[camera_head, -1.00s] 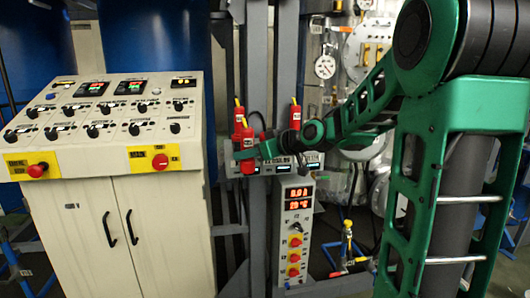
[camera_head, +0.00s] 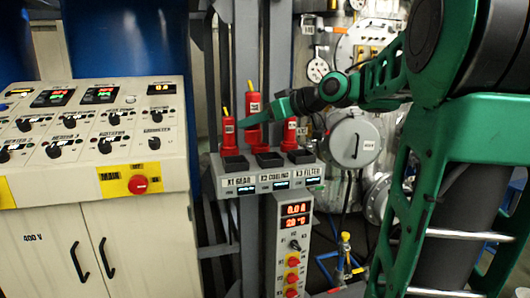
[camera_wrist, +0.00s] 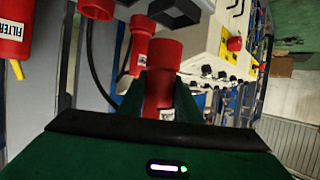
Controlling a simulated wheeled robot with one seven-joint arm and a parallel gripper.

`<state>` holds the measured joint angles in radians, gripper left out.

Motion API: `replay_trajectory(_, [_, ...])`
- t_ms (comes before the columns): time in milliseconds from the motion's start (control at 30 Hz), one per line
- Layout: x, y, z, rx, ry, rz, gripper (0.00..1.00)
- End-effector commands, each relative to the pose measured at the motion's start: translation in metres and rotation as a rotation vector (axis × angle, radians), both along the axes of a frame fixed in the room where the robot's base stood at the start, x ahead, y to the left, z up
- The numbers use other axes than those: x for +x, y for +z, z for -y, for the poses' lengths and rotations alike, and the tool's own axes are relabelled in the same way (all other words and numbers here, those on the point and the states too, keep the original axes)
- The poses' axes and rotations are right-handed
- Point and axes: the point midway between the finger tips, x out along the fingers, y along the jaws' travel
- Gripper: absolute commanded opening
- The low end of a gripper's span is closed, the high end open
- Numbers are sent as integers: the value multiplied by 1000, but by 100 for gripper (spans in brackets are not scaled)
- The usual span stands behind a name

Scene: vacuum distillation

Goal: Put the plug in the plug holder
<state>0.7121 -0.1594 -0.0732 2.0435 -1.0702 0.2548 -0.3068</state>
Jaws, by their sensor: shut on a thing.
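In the wrist view the same plug (camera_wrist: 162,72) sits between the dark green fingers (camera_wrist: 160,108). The plug holder (camera_head: 269,179) is a grey shelf with black blocks, labelled X1 gear, X2 cooling and X3 filter. Other red plugs stand at its left (camera_head: 229,137) and right (camera_head: 290,132). Whether the held plug touches the holder cannot be told; its lower end overlaps the middle position.
A beige control console (camera_head: 90,150) with knobs and a red button stands at the left. A display post (camera_head: 294,235) with switches is below the holder. Grey uprights (camera_head: 275,50) rise behind it. Pipes and a round steel vessel (camera_head: 354,142) are at the right.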

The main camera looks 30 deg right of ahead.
Motion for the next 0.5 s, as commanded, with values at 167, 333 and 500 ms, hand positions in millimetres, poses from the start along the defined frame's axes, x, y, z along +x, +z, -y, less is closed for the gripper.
replay_trajectory(167, [12,-23,30,4,5,-2,1])
replay_trajectory(333, [21,-39,56,2,9,0,1])
replay_trajectory(500, [25,-47,68,1,10,2,1])
